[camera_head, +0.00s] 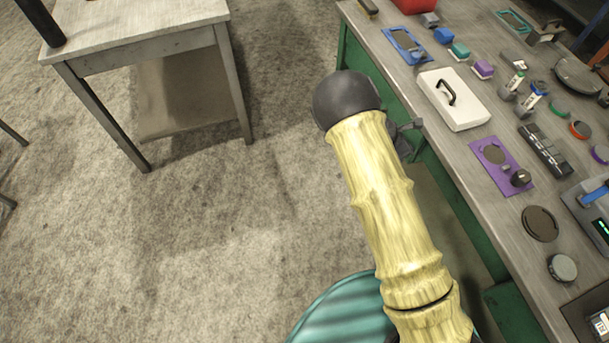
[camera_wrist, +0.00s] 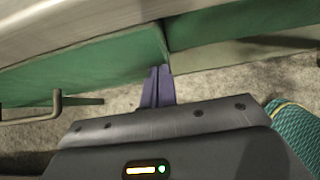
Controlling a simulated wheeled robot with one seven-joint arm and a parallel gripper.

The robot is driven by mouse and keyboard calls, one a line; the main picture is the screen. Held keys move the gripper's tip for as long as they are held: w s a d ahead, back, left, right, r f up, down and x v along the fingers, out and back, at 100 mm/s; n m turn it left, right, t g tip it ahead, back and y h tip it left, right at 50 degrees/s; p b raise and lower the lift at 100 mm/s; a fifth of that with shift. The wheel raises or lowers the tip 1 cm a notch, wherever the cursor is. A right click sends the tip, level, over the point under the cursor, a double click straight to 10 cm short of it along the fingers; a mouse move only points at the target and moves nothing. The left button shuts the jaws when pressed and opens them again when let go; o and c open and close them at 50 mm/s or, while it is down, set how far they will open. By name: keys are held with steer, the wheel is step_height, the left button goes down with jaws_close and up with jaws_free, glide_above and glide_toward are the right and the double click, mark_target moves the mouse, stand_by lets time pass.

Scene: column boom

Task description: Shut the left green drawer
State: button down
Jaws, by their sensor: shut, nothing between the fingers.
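In the wrist view, a long green panel (camera_wrist: 100,72) with a bar handle (camera_wrist: 58,103) runs along the left under the bench top; it looks like the left green drawer's front. How far it stands out is unclear. My gripper (camera_wrist: 160,72) is shut and empty, with its dark fingers side by side at the panel's right end. I cannot tell whether the tips touch it. Another green panel (camera_wrist: 235,24) lies to the right past a visible edge. In the head view, my arm hides most of the gripper and the drawer front; green shows under the bench (camera_head: 433,168).
The workbench top (camera_head: 455,165) holds a white box with a handle (camera_head: 453,98), a purple plate (camera_head: 500,165) and several small items. A separate table (camera_head: 140,25) stands at the upper left. The grey floor (camera_head: 220,240) between them is clear.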

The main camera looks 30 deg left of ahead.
steer(key=shift+w+d+r, duration=0.2)
steer(key=shift+w+d, duration=0.05)
steer(key=shift+d, duration=0.05)
steer(key=s+a+r, duration=0.6)
steer(key=s+a, duration=0.2)
steer(key=shift+s+r+p, duration=0.3)
steer(key=shift+s+r, duration=0.05)
steer(key=shift+s, duration=0.05)
